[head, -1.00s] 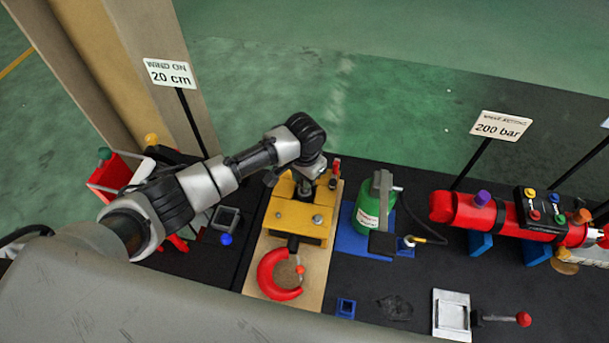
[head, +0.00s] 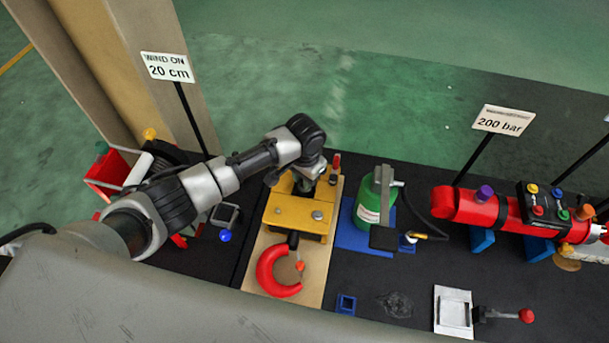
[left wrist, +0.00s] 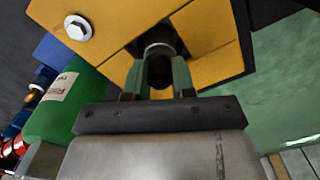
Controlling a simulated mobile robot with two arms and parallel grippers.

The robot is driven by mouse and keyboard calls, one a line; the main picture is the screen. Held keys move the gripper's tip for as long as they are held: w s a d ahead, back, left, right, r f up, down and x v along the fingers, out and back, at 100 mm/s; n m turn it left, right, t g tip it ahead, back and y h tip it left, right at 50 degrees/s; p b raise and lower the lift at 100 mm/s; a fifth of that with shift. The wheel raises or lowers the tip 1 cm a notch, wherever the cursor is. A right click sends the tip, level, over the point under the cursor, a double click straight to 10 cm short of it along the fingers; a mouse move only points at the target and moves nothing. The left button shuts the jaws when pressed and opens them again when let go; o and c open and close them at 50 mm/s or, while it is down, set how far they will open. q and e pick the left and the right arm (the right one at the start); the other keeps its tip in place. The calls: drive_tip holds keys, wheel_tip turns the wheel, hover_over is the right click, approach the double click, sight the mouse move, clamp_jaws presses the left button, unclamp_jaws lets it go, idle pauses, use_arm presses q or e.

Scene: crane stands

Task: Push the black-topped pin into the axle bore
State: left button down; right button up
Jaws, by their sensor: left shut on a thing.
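The yellow hook block (head: 290,218) lies on a wooden board, with a red hook (head: 268,276) at its near end. My left gripper (head: 304,186) is at the block's far end, reaching down from above. In the left wrist view my left gripper (left wrist: 158,84) is shut on the black-topped pin (left wrist: 159,68), whose dark round top shows between the fingers. A silvery ring shows around the pin by a gap in the yellow block (left wrist: 205,30). The axle bore is hidden, so how deep the pin sits cannot be told. My right gripper is not in view.
A green bottle (head: 369,205) on a blue base stands just right of the board. A red cylinder (head: 475,208) with coloured knobs lies further right. A small blue square holder (head: 346,305) is near the front.

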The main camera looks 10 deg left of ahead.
use_arm(q)
drive_tip(key=shift+f, duration=0.2)
drive_tip(key=c, duration=0.8)
unclamp_jaws()
drive_tip(key=shift+c, duration=0.2)
wheel_tip(320, 180, up, 5)
drive_tip(key=p, duration=0.5)
